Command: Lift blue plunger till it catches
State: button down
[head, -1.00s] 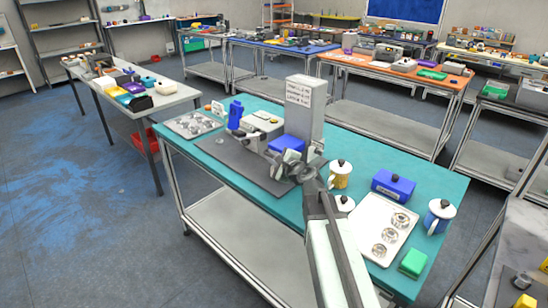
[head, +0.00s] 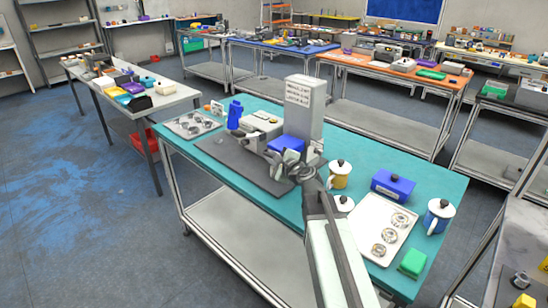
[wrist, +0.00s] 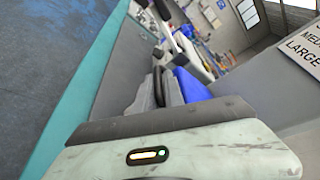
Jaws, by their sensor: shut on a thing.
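The blue plunger (head: 288,144) shows as a blue block at the foot of the grey tower with printed lines (head: 303,105), on the machine on the teal table. My gripper (head: 281,163) is against its near side, with the jaws shut on it. In the wrist view, my gripper (wrist: 158,88) has its grey fingers close together around a dark part, and the blue plunger (wrist: 190,86) shows just right of them. The grip itself is mostly hidden by the fingers.
A dark mat (head: 225,153) lies under the machine. A blue upright object (head: 235,114) and a metal tray (head: 193,124) are to the left. Lidded mugs (head: 340,174), a blue box (head: 393,185), another tray (head: 372,236) and a green block (head: 412,262) crowd the right.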

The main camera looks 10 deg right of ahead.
jog(key=shift+a, duration=0.15)
notch_tip(320, 180, up, 12)
jog(key=p, duration=1.2)
jog(key=c, duration=1.8)
grip_release()
jog(key=shift+w+r, duration=0.1)
jog(key=shift+o, duration=0.2)
